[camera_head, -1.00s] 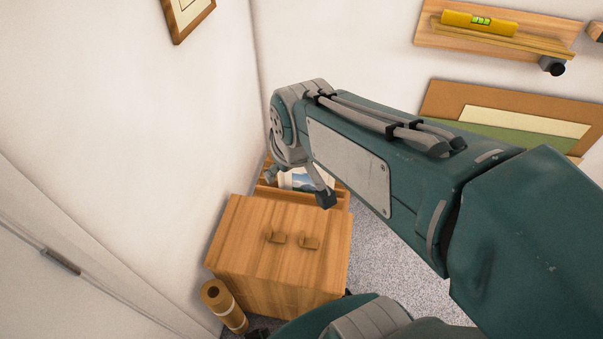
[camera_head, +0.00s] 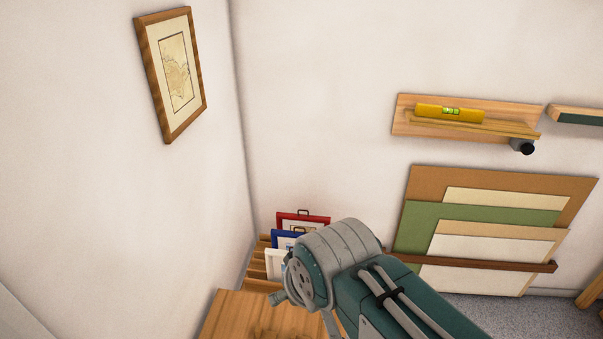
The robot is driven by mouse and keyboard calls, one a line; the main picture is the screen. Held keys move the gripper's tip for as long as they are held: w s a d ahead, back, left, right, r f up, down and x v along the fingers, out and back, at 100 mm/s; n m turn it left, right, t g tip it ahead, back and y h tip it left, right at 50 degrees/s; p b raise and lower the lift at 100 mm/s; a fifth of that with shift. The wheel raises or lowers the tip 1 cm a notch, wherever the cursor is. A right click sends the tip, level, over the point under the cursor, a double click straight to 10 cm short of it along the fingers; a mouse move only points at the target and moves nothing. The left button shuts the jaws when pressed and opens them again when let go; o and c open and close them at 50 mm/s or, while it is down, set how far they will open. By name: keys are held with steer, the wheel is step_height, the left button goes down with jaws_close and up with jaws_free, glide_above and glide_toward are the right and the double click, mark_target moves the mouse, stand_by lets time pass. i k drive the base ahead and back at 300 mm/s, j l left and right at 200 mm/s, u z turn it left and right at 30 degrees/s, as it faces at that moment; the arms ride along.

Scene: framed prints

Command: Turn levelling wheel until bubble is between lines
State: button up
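A wooden shelf (camera_head: 405,116) is fixed to the right wall. A yellow spirit level (camera_head: 449,114) lies on it, with a green vial near its middle. The bubble and its lines are too small to read. A dark round knob (camera_head: 526,148) on a grey mount, which looks like the levelling wheel, sits under the shelf's right end.
A framed map (camera_head: 174,75) hangs on the left wall. Red, blue and white frames (camera_head: 303,220) stand in a wooden rack in the corner, behind a wooden cabinet (camera_head: 232,313). Coloured boards (camera_head: 425,228) lean under the shelf behind a brown rail. Another shelf (camera_head: 580,116) is at the right.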

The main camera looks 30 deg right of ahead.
mark_target(526, 149)
steer(key=k+l, duration=0.4)
steer(key=l, duration=0.2)
steer(key=k+l+z, duration=0.1)
steer(key=z, duration=0.25)
steer(key=k+l+z, duration=0.1)
steer(key=l+z, duration=0.5)
steer(key=z, duration=0.75)
